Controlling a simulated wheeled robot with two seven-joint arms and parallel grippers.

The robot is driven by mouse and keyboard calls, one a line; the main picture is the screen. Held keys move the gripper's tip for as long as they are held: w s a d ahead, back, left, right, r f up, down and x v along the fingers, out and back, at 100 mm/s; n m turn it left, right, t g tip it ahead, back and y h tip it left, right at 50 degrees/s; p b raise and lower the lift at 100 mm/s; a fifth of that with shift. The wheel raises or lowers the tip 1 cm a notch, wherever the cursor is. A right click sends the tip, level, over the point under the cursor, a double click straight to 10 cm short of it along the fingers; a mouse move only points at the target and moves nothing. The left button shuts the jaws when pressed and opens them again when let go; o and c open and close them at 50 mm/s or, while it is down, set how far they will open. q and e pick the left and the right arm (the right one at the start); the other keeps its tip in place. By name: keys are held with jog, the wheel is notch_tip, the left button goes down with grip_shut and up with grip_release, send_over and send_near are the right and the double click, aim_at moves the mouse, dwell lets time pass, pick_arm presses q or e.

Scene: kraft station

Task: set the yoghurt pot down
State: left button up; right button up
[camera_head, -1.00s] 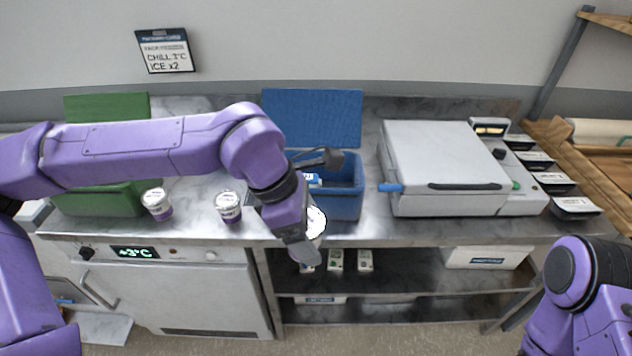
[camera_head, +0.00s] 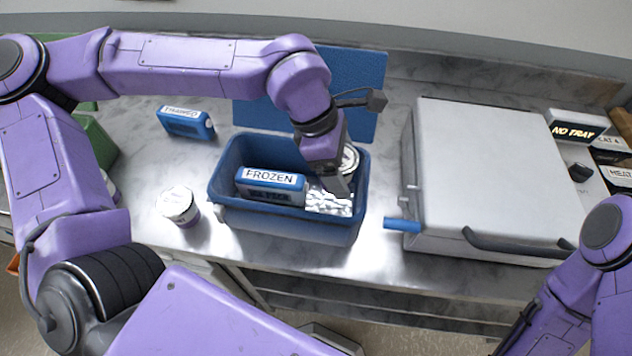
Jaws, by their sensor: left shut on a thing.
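My left gripper (camera_head: 338,183) points down into the blue cool box (camera_head: 285,222) at its right end. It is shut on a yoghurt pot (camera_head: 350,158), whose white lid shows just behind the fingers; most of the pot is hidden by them. I cannot tell whether the pot touches the box floor. Another yoghurt pot (camera_head: 178,205) with a white lid stands on the counter left of the box. My right arm shows at the lower right edge, with its gripper out of view.
A blue pack marked FROZEN (camera_head: 270,187) lies in the box beside a silvery wrapped item (camera_head: 328,204). The box's blue lid (camera_head: 358,90) stands open behind. A THAWED pack (camera_head: 185,123) lies on the counter. A grey machine (camera_head: 490,175) stands to the right.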

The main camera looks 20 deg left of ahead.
pick_arm(q)
notch_tip(320, 180, down, 8)
jog(key=shift+s+f+p, duration=0.15)
jog(key=shift+f+p, duration=0.05)
jog(key=shift+p, duration=0.1)
jog(key=o, duration=1.1)
jog(key=shift+f, duration=0.1)
jog(key=v, duration=1.2)
